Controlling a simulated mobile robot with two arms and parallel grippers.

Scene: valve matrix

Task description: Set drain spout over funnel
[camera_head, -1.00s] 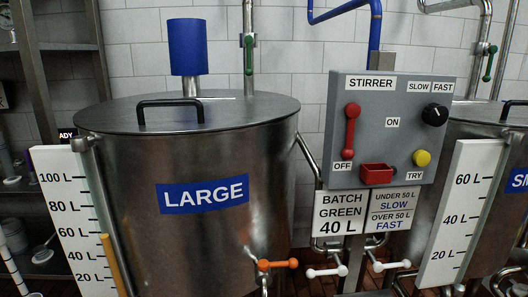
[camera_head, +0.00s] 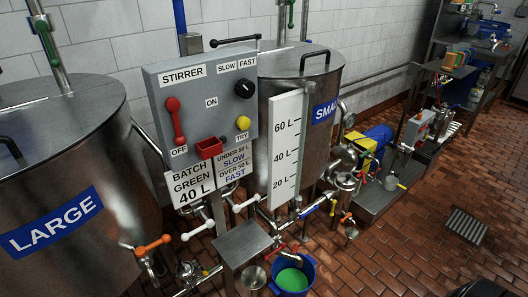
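Neither of my grippers is in view. A short metal outlet pipe with a red handle (camera_head: 278,248) sits low between the tanks, above a blue bucket (camera_head: 309,276) holding green liquid. A small round metal cup (camera_head: 253,277) stands left of the bucket; it may be the funnel, but its shape is too small to tell. I cannot tell for sure which pipe is the drain spout.
The LARGE tank (camera_head: 55,170) stands at left and the SMALL tank (camera_head: 335,85) behind the grey stirrer box (camera_head: 205,100). A metal shelf (camera_head: 243,243) juts out below the box. A pump with a blue motor (camera_head: 376,138) is at right. The brick floor (camera_head: 400,245) at right is mostly clear.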

